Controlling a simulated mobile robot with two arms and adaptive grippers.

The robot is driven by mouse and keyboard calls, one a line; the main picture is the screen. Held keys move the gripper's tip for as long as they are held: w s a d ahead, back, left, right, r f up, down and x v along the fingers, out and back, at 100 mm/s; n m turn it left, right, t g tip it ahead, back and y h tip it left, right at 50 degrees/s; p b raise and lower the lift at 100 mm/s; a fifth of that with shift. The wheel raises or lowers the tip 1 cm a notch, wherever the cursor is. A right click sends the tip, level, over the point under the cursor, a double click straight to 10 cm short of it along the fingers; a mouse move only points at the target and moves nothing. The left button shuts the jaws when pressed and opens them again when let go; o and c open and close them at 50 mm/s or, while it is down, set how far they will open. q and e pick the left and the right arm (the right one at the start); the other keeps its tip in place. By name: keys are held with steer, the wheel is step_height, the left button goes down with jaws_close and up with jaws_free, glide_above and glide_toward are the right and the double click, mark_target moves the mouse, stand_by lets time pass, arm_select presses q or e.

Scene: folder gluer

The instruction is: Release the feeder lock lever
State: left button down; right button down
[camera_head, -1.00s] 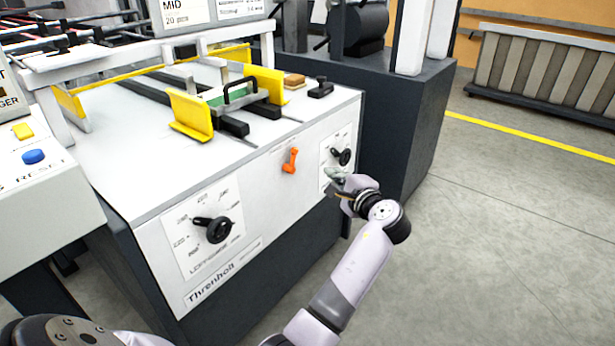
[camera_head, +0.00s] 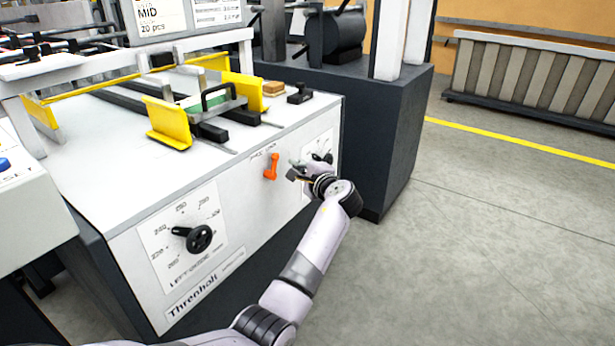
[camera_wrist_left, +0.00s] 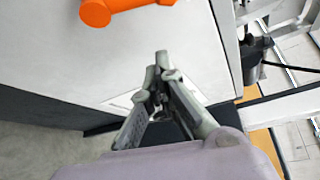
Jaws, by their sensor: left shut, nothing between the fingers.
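The orange feeder lock lever (camera_head: 272,167) is on the white front panel of the feeder, between two black dials. It stands nearly upright, slightly tilted. In the left wrist view the orange lever (camera_wrist_left: 120,8) lies at the top edge, partly cut off. My left gripper (camera_head: 296,170) is just right of the lever in the head view, apart from it, in front of the right dial. In the left wrist view its fingertips (camera_wrist_left: 162,62) are together and empty. My right gripper is not in view.
A black dial (camera_head: 199,238) with a printed scale is on the left of the panel. The right dial (camera_head: 322,158) is partly hidden by my gripper. Yellow guides (camera_head: 170,124) stand on the feeder top. A dark machine base (camera_head: 385,140) is to the right. Open floor lies at the front right.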

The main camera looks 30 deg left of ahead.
arm_select(q)
steer(key=shift+s+a+r, duration=0.15)
steer(key=shift+s+r, duration=0.05)
steer(key=shift+s, duration=0.45)
steer(key=shift+s+a+r, duration=0.2)
steer(key=shift+s+r, duration=0.05)
steer(key=shift+s, duration=0.35)
steer(key=shift+s+a+r, duration=0.15)
steer(key=shift+s+r, duration=0.05)
steer(key=shift+s, duration=0.45)
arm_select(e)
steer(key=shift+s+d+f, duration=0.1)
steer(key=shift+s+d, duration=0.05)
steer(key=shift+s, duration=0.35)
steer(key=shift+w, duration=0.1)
